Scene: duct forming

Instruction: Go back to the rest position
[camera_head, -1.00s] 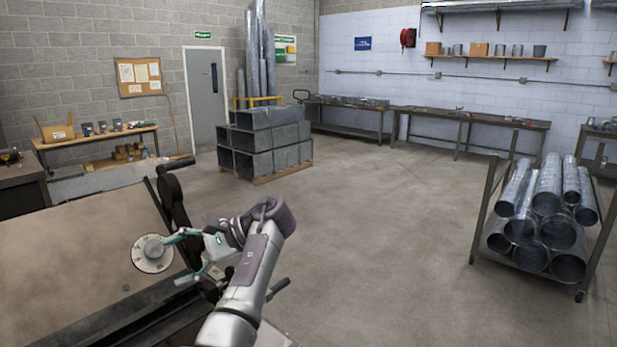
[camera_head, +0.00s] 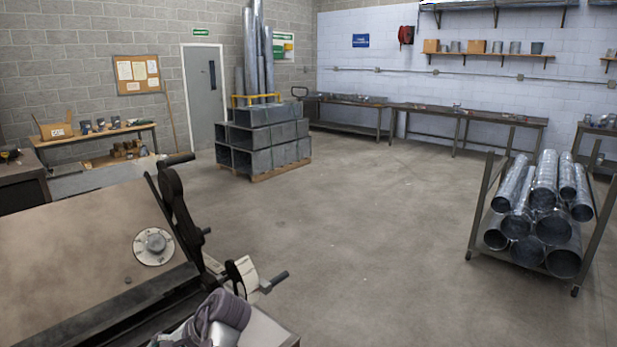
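The forming machine (camera_head: 85,240) stands at the lower left, with a broad brown sloping plate. A round pale dial with a grey knob (camera_head: 154,246) sits on the plate's right part, and nothing touches it. A black lever arm (camera_head: 175,205) rises at the machine's right side. Part of my arm (camera_head: 222,310) shows at the bottom edge, below the machine's right end. My other arm and gripper are not in view either.
A wheeled rack (camera_head: 484,205) with several round metal ducts stands at the right. A pallet stack of rectangular ducts (camera_head: 262,137) stands at the back centre. Workbenches (camera_head: 466,112) line the far wall. The concrete floor (camera_head: 370,245) between them is clear.

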